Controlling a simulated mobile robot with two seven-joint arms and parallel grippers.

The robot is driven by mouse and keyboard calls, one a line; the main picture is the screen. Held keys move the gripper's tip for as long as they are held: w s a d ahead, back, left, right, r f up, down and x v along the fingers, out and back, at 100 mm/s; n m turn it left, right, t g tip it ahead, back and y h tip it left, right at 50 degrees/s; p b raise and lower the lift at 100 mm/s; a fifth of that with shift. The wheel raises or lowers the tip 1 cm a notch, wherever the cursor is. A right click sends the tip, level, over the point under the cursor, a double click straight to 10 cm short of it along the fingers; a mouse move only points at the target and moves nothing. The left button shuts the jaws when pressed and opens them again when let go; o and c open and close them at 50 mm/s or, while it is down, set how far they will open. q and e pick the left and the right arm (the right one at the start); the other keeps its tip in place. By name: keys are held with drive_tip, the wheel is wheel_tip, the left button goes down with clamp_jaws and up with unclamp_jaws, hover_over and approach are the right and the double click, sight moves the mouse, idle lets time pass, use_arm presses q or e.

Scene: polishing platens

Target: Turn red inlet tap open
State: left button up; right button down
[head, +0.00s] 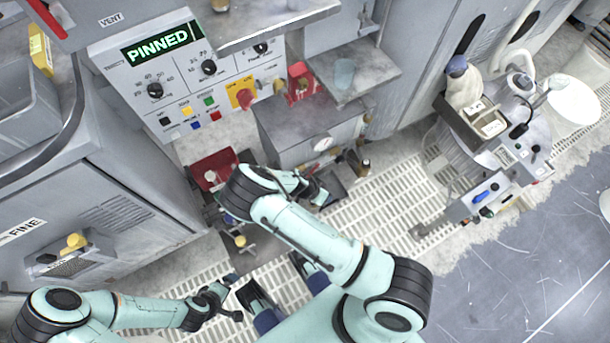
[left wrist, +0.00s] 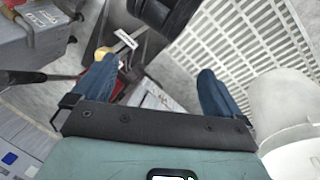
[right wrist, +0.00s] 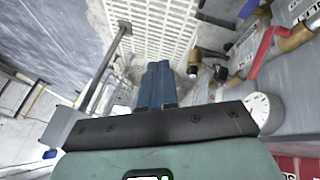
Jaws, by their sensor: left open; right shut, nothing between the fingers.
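The red inlet tap shows in the right wrist view as a red lever (right wrist: 262,52) beside brass fittings (right wrist: 292,39), to the right of my fingers and apart from them. In the head view brass fittings (head: 362,168) stand below the grey box, but I cannot make out the red lever there. My right gripper (head: 318,194) is left of these fittings; its blue fingers (right wrist: 157,82) are together and empty. My left gripper (head: 226,300) is low over the floor grating, its blue fingers (left wrist: 155,88) wide apart with nothing gripped.
A grey box (head: 312,130) with a round gauge (right wrist: 257,108) is close to my right gripper. A red container (head: 213,168) stands left of my right arm. A yellow-handled part (left wrist: 103,53) lies beyond my left fingers. Open grating (head: 400,205) lies to the right.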

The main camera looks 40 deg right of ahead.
drive_tip(key=w+a+m+t+h+b, duration=0.1)
drive_tip(key=w+a+m+b, duration=0.15)
drive_tip(key=w, duration=0.45)
drive_tip(key=w+a+m+t+h+b, duration=0.1)
drive_tip(key=w+a+m+t+b, duration=0.15)
drive_tip(key=w, duration=0.45)
drive_tip(key=n+b, duration=0.1)
drive_tip(key=b, duration=0.1)
approach(312, 171)
drive_tip(key=shift+g, duration=0.35)
drive_tip(key=x, duration=0.2)
drive_tip(key=b+x, duration=0.1)
drive_tip(key=x, duration=0.2)
drive_tip(key=shift+w+d+f, duration=0.1)
drive_tip(key=shift+w+f, duration=0.1)
drive_tip(key=shift+f, duration=0.15)
use_arm(q)
wheel_tip(312, 171, down, 12)
drive_tip(key=a, duration=0.3)
drive_tip(key=shift+w+f+n+y+b, duration=0.2)
drive_tip(key=shift+w+n+y+b, duration=0.1)
drive_tip(key=shift+w, duration=0.1)
use_arm(e)
drive_tip(key=shift+w+d+f, duration=0.1)
drive_tip(key=shift+d+f, duration=0.1)
drive_tip(key=shift+d, duration=0.15)
